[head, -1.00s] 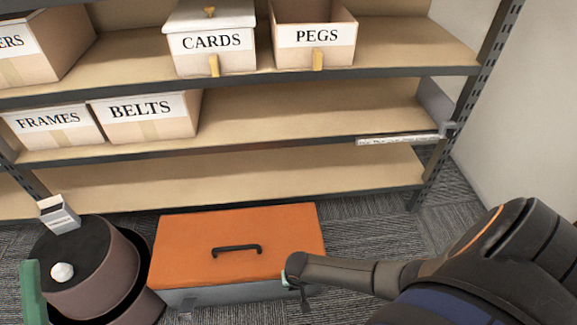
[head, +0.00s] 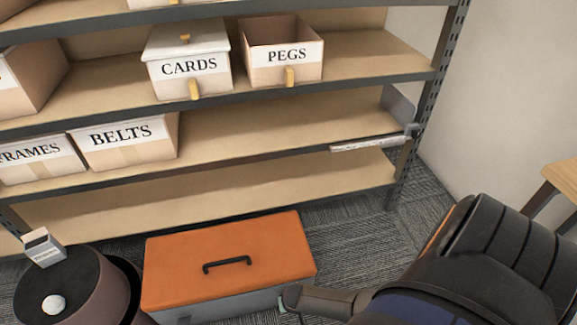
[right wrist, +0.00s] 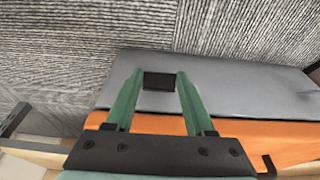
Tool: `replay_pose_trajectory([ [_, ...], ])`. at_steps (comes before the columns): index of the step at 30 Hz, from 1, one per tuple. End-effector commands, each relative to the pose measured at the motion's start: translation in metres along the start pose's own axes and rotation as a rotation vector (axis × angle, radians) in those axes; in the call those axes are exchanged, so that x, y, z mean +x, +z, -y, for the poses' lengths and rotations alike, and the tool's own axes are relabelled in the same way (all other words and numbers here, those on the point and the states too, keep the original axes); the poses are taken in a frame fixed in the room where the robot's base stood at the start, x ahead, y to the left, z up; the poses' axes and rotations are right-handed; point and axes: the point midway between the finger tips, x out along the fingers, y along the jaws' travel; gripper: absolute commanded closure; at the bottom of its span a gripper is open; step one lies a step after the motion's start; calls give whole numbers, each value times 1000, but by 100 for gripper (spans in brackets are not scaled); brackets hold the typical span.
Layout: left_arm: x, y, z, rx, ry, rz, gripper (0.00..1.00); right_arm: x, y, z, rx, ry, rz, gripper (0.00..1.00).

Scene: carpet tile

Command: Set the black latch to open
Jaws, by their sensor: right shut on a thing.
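An orange toolbox (head: 228,258) with a grey lower body and a black top handle (head: 228,264) stands on the carpet. In the right wrist view its grey front (right wrist: 235,85) shows, with the black latch (right wrist: 158,81) on it. My right gripper (right wrist: 160,84) has its green fingertips on either side of the latch and is shut on it. In the head view my right gripper (head: 290,298) is at the toolbox's front right corner, and the latch is hidden there. My left gripper is out of view.
Behind the toolbox is a shelf rack (head: 260,160) with labelled boxes, including CARDS (head: 188,72), PEGS (head: 285,58) and BELTS (head: 125,140). A round dark-topped stand (head: 75,285) is close on the left, with a small carton (head: 44,250) and a white ball (head: 53,305).

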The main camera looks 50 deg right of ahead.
Motion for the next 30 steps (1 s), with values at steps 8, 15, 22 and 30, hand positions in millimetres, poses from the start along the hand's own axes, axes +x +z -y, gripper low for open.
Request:
replay_pose_trajectory([
  [8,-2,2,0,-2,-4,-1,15,13,30,0,2,5,26,100],
  [15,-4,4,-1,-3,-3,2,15,18,36,0,1,6,26,100],
  [22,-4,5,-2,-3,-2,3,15,20,38,0,1,6,26,100],
  [30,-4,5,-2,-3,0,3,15,20,38,0,0,6,26,100],
])
